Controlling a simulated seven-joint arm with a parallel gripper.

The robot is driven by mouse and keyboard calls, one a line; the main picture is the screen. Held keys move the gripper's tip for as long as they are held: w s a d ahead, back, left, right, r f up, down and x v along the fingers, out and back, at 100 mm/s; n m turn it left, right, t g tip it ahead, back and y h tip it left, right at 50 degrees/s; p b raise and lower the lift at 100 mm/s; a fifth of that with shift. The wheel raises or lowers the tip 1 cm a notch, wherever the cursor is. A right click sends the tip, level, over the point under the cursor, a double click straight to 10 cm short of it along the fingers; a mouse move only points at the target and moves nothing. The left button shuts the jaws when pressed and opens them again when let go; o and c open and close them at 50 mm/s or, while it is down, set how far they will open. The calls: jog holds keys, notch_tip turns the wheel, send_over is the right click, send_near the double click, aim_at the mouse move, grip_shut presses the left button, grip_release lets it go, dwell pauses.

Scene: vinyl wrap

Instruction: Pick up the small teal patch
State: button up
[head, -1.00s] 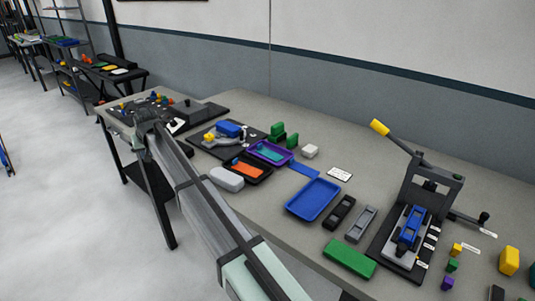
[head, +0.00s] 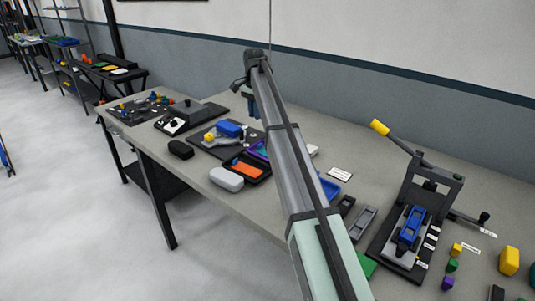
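The purple tray (head: 256,152) stands in the middle of the table, and my arm covers its right part. In the earlier head view a teal patch lies in this tray. Now my arm hides most or all of that patch, and I cannot make it out clearly. My gripper (head: 250,106) hangs from the end of my arm, above and behind the tray area in the picture. It is small and dark, seen from the side. I cannot tell whether its fingers are open or shut, and I see nothing held in it.
A black tray with an orange piece (head: 248,169) and a grey rounded block (head: 226,179) stand left of the purple tray. A blue tray (head: 330,188) is partly hidden behind my arm. A press with a yellow-tipped lever (head: 380,127) stands at the right. Bare table lies along the back.

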jog(key=f, duration=0.2)
jog(key=d+f, duration=0.1)
jog(key=f, duration=0.5)
jog(key=shift+s+d, duration=0.1)
jog(key=shift+d, duration=0.05)
jog(key=shift+d+f, duration=0.15)
jog(key=shift+f, duration=1.25)
jog(key=shift+d+f, duration=0.15)
jog(key=shift+f, duration=1.25)
grip_shut()
